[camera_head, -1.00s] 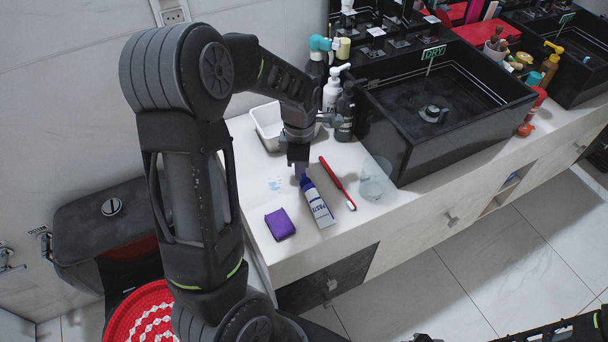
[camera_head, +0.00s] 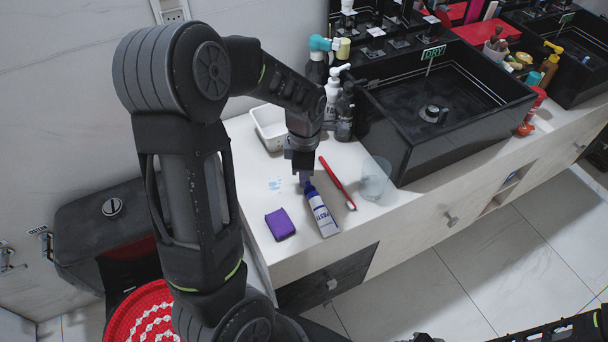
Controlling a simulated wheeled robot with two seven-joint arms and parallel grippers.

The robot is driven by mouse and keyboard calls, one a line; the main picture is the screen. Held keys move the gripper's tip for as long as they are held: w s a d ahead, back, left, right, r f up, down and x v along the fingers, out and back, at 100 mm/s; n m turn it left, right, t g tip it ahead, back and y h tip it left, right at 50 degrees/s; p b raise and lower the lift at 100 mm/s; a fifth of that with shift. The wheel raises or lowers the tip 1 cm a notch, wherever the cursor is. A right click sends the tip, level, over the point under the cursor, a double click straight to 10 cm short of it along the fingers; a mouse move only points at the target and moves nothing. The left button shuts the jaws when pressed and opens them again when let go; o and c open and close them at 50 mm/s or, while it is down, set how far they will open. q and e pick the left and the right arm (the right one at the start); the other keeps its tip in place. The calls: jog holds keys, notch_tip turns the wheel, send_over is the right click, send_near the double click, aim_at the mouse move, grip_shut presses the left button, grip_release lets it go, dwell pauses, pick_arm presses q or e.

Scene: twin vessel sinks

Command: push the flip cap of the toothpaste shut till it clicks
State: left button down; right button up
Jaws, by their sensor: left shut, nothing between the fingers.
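My right gripper is not clearly in view; only part of a dark arm shows at the bottom right.
A red toothbrush (camera_head: 338,183) lies just right of the tube, with a clear cup (camera_head: 374,180) beyond it. A purple sponge (camera_head: 280,224) lies to the left. A white tray (camera_head: 268,128), bottles (camera_head: 334,95) and a black sink (camera_head: 440,110) stand behind.

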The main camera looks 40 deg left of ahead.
pick_arm(q)
jog(key=shift+s+d, duration=0.3)
jog(key=shift+d, duration=0.25)
jog(key=shift+s+d, duration=0.3)
jog(key=shift+d, duration=0.25)
dwell(0.6)
jog(key=shift+w+a, duration=0.5)
jog(key=shift+a, duration=0.4)
jog(key=shift+r, duration=0.1)
notch_tip(320, 180, up, 6)
jog(key=p, duration=0.5)
jog(key=shift+f, duration=0.2)
notch_tip(320, 180, up, 2)
jog(key=shift+r+p, duration=0.15)
jog(key=shift+p, duration=0.9)
